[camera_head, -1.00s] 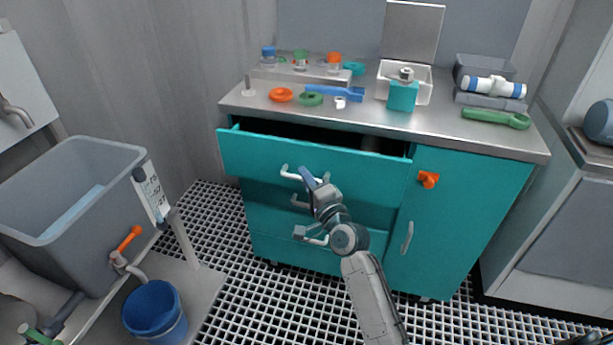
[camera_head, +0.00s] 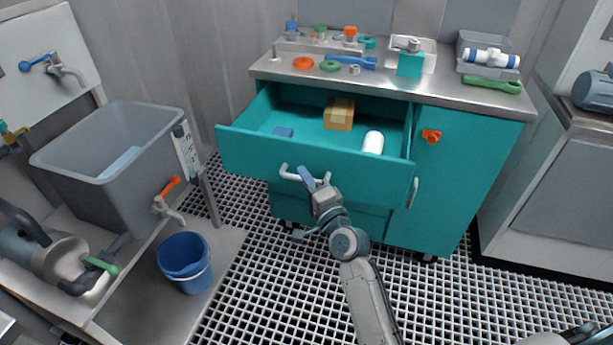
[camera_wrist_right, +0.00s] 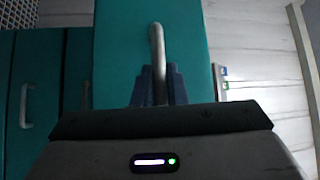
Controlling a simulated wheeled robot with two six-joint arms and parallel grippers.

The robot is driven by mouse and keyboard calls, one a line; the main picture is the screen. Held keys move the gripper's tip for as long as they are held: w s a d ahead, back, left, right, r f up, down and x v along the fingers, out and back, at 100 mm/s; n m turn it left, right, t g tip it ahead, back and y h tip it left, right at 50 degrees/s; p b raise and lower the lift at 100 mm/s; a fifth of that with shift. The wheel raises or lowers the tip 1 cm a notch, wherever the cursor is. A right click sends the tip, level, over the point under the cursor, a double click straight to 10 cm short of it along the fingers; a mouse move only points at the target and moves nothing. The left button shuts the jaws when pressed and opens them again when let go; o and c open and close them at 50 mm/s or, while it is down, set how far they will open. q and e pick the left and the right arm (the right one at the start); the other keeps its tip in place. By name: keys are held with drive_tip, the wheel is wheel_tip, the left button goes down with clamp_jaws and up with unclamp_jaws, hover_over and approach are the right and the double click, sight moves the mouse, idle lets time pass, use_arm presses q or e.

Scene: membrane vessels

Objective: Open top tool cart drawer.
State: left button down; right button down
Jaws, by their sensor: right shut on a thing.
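The teal tool cart (camera_head: 455,170) stands in the middle of the head view. Its top drawer (camera_head: 250,150) is pulled well out, and its inside shows. My right gripper (camera_head: 311,180) is shut on the drawer's light handle (camera_head: 287,173). In the right wrist view the blue fingers of the gripper (camera_wrist_right: 158,88) sit on both sides of the handle (camera_wrist_right: 156,45). My left gripper is not in view.
The metal cart top (camera_head: 400,83) carries orange and green rings, a blue wrench, a teal bottle and trays. A grey sink (camera_head: 110,150) and a blue bucket (camera_head: 185,262) stand at left. Grated floor (camera_head: 270,290) lies open in front of the cart.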

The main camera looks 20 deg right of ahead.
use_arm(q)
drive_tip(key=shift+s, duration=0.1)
use_arm(e)
drive_tip(key=shift+s+a, duration=0.1)
drive_tip(key=c, duration=1.5)
unclamp_jaws()
drive_tip(key=shift+o, duration=0.2)
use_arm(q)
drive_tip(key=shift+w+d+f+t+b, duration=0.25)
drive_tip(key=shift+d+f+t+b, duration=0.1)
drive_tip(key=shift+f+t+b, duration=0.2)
use_arm(e)
drive_tip(key=v, duration=1.1)
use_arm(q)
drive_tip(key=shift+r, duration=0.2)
